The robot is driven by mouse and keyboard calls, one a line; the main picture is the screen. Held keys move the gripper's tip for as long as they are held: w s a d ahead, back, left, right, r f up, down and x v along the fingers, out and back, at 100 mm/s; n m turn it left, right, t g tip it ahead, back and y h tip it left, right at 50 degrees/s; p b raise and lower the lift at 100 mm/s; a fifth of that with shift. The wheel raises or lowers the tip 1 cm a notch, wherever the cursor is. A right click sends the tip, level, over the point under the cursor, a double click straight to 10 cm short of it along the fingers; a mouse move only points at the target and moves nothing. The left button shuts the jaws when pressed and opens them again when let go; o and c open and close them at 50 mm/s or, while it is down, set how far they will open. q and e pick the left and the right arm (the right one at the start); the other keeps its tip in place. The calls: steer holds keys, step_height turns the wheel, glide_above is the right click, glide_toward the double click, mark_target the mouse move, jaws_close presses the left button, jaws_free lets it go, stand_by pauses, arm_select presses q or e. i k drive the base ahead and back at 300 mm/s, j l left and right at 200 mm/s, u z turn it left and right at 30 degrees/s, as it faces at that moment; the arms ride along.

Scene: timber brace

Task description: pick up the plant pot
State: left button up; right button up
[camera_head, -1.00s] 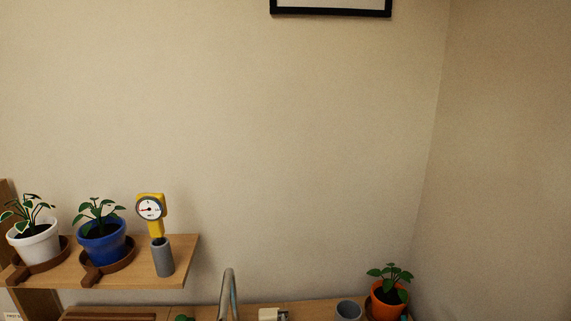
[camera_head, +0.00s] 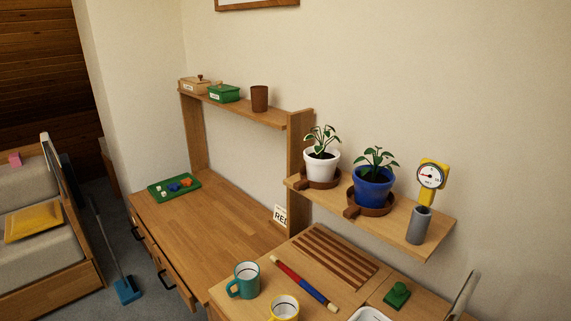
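A white plant pot (camera_head: 321,167) with a leafy plant stands in a brown saucer (camera_head: 303,181) on a wooden wall shelf. To its right on the same shelf a blue plant pot (camera_head: 373,190) with a plant stands in another brown saucer (camera_head: 353,211). Both pots are upright. An orange pot shows only in the earlier frame. Neither of my grippers is in view.
The shelf (camera_head: 434,239) also holds a grey cup (camera_head: 419,226) with a yellow gauge (camera_head: 431,176). Below, the counter carries a teal mug (camera_head: 245,281), a yellow mug (camera_head: 284,308) and a red-blue rod (camera_head: 304,284). The desk (camera_head: 215,219) is mostly bare.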

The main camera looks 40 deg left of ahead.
mark_target(321, 161)
steer(key=u, duration=1)
steer(key=i+j, duration=0.1)
steer(key=j, duration=0.35)
steer(key=z, duration=0.05)
